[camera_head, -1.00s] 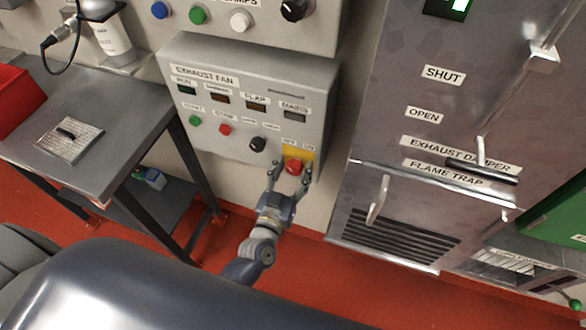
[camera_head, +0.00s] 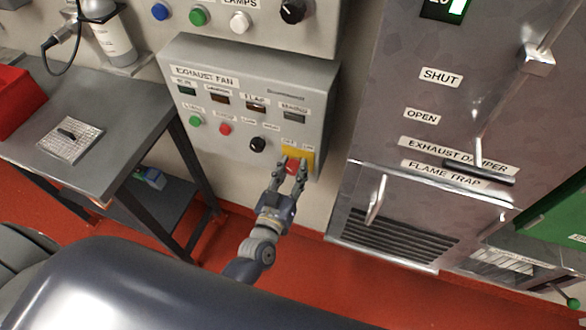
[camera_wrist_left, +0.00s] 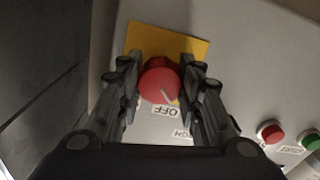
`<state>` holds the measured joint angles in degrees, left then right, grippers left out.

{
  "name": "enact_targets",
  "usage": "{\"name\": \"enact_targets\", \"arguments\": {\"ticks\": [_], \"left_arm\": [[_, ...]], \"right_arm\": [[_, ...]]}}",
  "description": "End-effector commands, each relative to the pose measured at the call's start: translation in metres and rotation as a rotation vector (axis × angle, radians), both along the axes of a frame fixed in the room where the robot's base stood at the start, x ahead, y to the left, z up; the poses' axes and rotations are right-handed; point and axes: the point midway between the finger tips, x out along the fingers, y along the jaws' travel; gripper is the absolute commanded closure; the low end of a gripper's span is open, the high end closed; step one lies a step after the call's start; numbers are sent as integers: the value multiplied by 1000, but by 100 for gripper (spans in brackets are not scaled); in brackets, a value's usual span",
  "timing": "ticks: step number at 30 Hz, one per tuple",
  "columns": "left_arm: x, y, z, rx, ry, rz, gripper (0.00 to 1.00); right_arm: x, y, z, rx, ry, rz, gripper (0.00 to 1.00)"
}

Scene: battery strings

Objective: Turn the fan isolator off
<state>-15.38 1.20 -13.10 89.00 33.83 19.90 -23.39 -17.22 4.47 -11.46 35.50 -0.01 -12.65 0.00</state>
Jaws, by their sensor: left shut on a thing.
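The fan isolator is a red rotary knob (camera_wrist_left: 159,82) on a yellow plate (camera_wrist_left: 196,47), at the lower right corner of the grey exhaust fan panel (camera_head: 235,152). The knob also shows in the head view (camera_head: 292,167). In the left wrist view a pale mark on the knob's face points down and right, close to the OFF label (camera_wrist_left: 165,112). My left gripper (camera_head: 290,172) is shut on the knob, one finger on each side. It also shows in the left wrist view (camera_wrist_left: 160,85). My right gripper is not in view.
The panel also carries a black selector (camera_head: 257,144), a red button (camera_head: 225,129) and a green button (camera_head: 195,120). A steel cabinet with handles (camera_head: 376,199) stands to the right. A grey bench (camera_head: 112,112) stands to the left. Red floor lies below.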

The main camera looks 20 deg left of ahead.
Motion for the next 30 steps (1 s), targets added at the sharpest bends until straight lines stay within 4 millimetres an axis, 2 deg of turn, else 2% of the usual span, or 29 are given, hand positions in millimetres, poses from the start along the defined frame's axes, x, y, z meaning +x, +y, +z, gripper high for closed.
{"name": "enact_targets", "arguments": {"ticks": [7,8,10,23,26,30], "left_arm": [[0,-1,-1,-24,3,2,91],[0,-1,-1,-23,3,2,63],[0,-1,-1,-22,3,1,47],[-4,-1,-1,-17,2,1,46],[-15,0,-1,-17,4,1,46],[-41,1,-2,-16,6,0,46]], "right_arm": [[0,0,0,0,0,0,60],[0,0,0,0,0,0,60],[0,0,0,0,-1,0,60],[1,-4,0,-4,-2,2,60],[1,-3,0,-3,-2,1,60],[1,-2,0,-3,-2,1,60]]}}
